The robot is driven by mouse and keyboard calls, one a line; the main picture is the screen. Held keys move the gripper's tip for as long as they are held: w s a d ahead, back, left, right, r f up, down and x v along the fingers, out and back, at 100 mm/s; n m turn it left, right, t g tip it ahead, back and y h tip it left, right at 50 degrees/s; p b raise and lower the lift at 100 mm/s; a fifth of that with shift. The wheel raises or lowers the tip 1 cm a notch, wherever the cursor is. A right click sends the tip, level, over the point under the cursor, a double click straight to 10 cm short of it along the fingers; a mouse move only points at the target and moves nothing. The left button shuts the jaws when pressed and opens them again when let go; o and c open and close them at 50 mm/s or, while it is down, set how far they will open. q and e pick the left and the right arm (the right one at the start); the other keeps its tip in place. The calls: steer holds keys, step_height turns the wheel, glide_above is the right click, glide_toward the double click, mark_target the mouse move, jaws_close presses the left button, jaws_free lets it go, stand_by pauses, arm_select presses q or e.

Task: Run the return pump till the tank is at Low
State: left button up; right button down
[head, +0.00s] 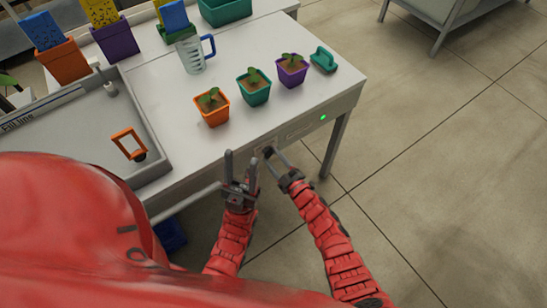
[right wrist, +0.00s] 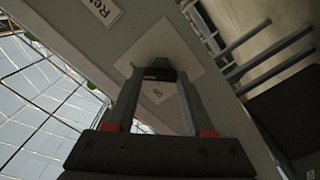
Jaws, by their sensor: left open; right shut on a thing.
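My right gripper (head: 270,156) is shut on a small black knob (right wrist: 158,72) on the front face of the white bench (head: 275,60). In the right wrist view the knob sits on a pale square plate (right wrist: 188,62), between the two fingertips. The plate's lettering is mostly hidden. My left gripper (head: 241,168) is open and empty, left of the right gripper, by the bench's front edge. A grey basin (head: 163,150) with a "Fill line" label is at the left. I cannot make out a Low mark or a liquid level.
A green light (head: 323,117) glows on the bench front. An orange-handled item (head: 129,143) is in the basin.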

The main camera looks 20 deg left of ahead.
steer(key=shift+f, duration=0.1)
steer(key=shift+c, duration=1.4)
jaws_free()
steer(key=b+v, duration=0.1)
steer(key=v, duration=1.6)
steer(key=shift+s+d, duration=0.15)
